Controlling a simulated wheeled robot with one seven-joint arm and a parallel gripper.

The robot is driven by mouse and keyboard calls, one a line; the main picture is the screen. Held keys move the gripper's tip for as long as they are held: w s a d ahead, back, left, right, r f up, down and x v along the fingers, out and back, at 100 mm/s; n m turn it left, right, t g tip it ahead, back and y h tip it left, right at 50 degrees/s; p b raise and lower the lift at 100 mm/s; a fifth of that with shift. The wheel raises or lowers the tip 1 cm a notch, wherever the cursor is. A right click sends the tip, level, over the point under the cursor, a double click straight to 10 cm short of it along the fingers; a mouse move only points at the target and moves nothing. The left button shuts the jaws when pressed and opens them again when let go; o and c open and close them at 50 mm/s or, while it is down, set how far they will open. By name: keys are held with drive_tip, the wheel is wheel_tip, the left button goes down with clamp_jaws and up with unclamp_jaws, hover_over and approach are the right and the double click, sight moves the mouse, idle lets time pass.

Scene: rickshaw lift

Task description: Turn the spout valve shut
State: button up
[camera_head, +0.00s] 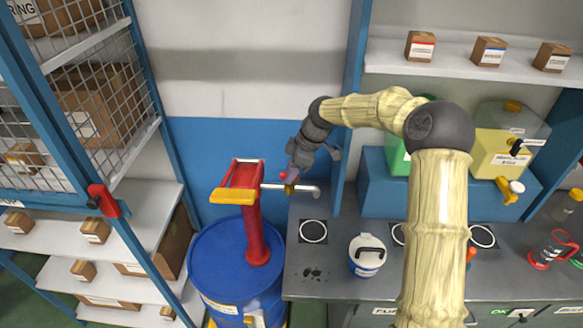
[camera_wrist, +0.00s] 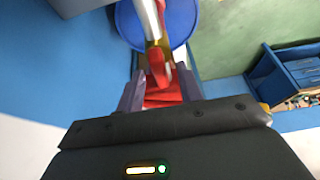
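A red hand pump (camera_head: 252,210) with a yellow-ended handle stands upright on a blue drum (camera_head: 225,262). A pale spout pipe (camera_head: 308,190) runs right from the pump and bends down at its end. The spout valve (camera_head: 290,176), with a red handle and a brass-coloured body, sits on this pipe. My gripper (camera_head: 293,169) is right at the valve. In the wrist view the red valve handle (camera_wrist: 159,73) lies between my two fingers (camera_wrist: 160,92), which stand apart with a gap at each side. Any contact is hard to tell.
A grey counter (camera_head: 300,275) at the right holds a white bucket (camera_head: 367,262) with a black handle. Yellow and green containers stand on a blue stand (camera_head: 375,180) behind. A wire-mesh shelf rack (camera_head: 150,215) with boxes stands at the left.

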clamp_jaws()
drive_tip(key=shift+m+b, duration=0.3)
drive_tip(key=shift+b, duration=0.1)
drive_tip(key=m+t+b, duration=0.1)
drive_tip(key=m+b, duration=0.1)
drive_tip(key=m, duration=0.1)
drive_tip(key=shift+s+f+b, duration=0.1)
drive_tip(key=shift+f+b, duration=0.05)
drive_tip(key=shift+b, duration=0.2)
drive_tip(key=m+t+b, duration=0.1)
drive_tip(key=m, duration=0.1)
drive_tip(key=m+t+h+b, duration=0.1)
drive_tip(key=m+b, duration=0.1)
drive_tip(key=m, duration=0.1)
drive_tip(key=shift+s+a+m, duration=0.15)
drive_tip(key=shift+a+m, duration=0.05)
drive_tip(key=shift+m, duration=0.1)
drive_tip(key=m+t+h+b, duration=0.1)
drive_tip(key=m+h, duration=0.1)
drive_tip(key=m, duration=0.2)
drive_tip(key=shift+a+b, duration=0.15)
drive_tip(key=shift+b, duration=0.25)
drive_tip(key=shift+r+m+h+b, duration=0.2)
drive_tip(key=shift+m+h, duration=0.2)
drive_tip(key=shift+m, duration=0.8)
drive_tip(key=shift+r+m+h+b, duration=0.15)
drive_tip(key=shift+m+h, duration=0.25)
drive_tip(key=shift+m, duration=0.8)
drive_tip(key=shift+f, duration=0.15)
